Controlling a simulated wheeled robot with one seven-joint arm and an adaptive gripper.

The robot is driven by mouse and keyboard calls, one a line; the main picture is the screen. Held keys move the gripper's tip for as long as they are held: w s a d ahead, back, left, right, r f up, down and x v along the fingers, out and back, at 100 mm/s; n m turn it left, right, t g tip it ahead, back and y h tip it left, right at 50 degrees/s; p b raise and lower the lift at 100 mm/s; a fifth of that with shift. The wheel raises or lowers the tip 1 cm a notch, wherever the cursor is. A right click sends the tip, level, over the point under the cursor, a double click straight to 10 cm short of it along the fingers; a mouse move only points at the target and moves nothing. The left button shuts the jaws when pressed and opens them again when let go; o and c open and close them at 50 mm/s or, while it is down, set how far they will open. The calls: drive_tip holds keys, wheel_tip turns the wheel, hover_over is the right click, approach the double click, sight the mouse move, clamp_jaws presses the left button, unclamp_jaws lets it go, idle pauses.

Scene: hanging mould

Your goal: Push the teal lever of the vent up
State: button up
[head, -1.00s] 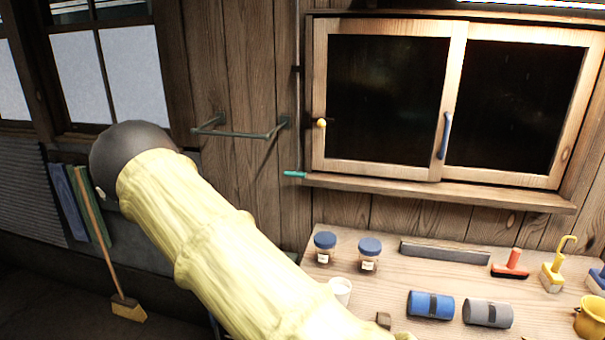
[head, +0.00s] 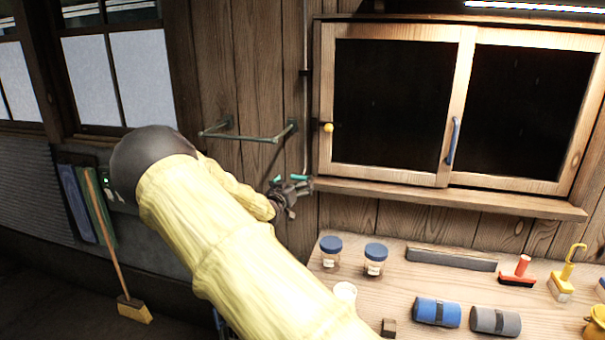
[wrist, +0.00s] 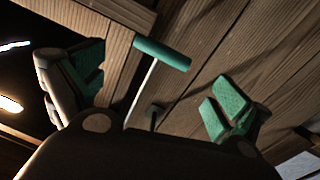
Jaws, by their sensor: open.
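The teal lever (head: 302,177) is a short teal bar on the wooden wall, just left of the cabinet sill. In the wrist view the teal lever (wrist: 161,54) sits on a thin metal rod. My gripper (head: 290,185) is at the lever, slightly below and to its left in the head view. In the wrist view my gripper (wrist: 158,78) is open, its teal-padded fingers spread to either side, with the lever showing in the gap between them. No contact shows. The vent itself is not clear in either view.
A metal rail (head: 245,136) sticks out from the wall at upper left. A workbench (head: 400,268) below holds jars, rolls and brushes.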

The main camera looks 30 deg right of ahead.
sight(303, 174)
drive_tip(key=shift+p+x, duration=1.25)
drive_tip(key=shift+x, duration=2.15)
drive_tip(key=shift+f, duration=0.1)
